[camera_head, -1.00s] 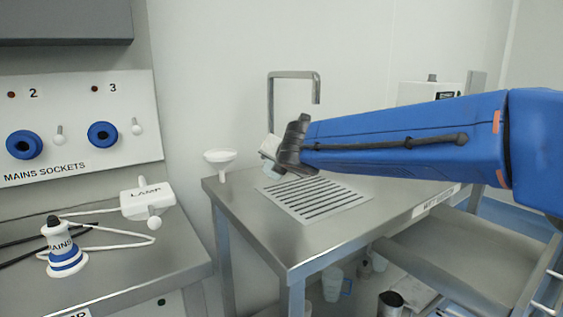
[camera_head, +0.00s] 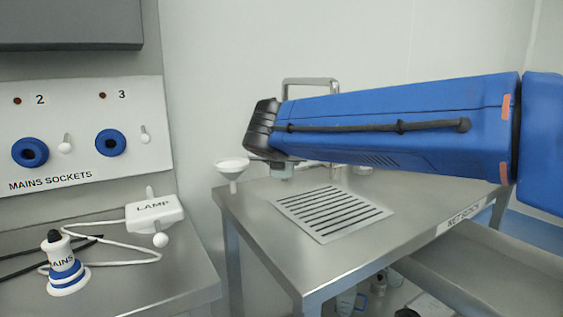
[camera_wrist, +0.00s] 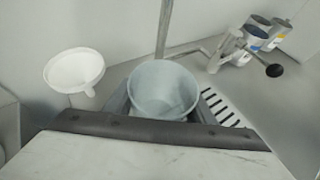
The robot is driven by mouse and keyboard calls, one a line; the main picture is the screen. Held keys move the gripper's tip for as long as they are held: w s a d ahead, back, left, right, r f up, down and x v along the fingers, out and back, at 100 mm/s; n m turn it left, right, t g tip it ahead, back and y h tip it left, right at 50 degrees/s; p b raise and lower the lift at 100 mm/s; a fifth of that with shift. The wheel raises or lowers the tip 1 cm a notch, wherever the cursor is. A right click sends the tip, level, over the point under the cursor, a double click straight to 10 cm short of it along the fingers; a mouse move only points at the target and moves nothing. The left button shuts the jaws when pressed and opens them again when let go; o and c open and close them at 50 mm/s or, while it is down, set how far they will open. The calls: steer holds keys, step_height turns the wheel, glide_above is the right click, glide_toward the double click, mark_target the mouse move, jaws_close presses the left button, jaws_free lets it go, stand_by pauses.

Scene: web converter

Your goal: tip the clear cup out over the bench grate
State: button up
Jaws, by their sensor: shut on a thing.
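My gripper (camera_wrist: 163,106) is shut on the clear cup (camera_wrist: 160,86), with one finger on each side of it. The cup looks pale blue-grey, and its open rim faces the wrist camera. I cannot tell whether it holds liquid. In the head view my arm's end hides most of the gripper, and part of the cup (camera_head: 283,170) shows just below it. The cup is held above the bench near the far left edge of the bench grate (camera_head: 298,204). The slotted grate also shows right of the cup in the wrist view (camera_wrist: 229,116).
A white funnel (camera_head: 232,166) stands close to the left of the cup. A metal bent pipe (camera_head: 310,81) rises behind my arm. Several containers (camera_wrist: 262,32) stand at the bench's back right.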

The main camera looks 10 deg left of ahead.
steer(key=shift+r, duration=0.15)
step_height(320, 180, up, 3)
steer(key=shift+f, duration=0.15)
stand_by(0.4)
